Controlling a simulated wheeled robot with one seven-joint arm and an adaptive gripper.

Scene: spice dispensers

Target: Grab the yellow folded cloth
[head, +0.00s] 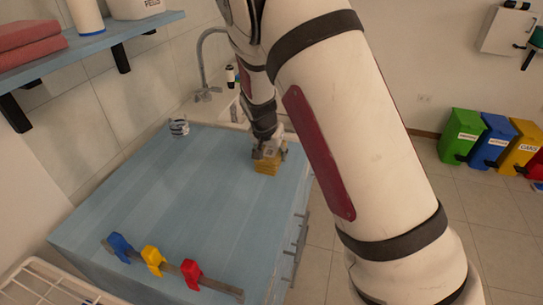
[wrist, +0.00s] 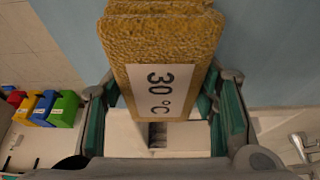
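The yellow folded cloth (head: 267,166) is a small layered block near the right edge of the blue counter. It fills the upper middle of the wrist view (wrist: 162,40), with a white "30 °C" label facing the camera. My gripper (head: 270,150) is directly over the cloth, pointing down. In the wrist view, its two green-padded fingers (wrist: 162,85) stand on either side of the cloth, with their tips close against its sides. I cannot tell whether they press on it, or whether the cloth is lifted off the counter.
A blue counter (head: 150,195) carries a rail with blue (head: 120,247), yellow (head: 153,259) and red (head: 190,273) dispensers at the front. A striped cup (head: 179,127) stands at the back left. A faucet (head: 203,65) rises behind. The counter's middle is clear.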

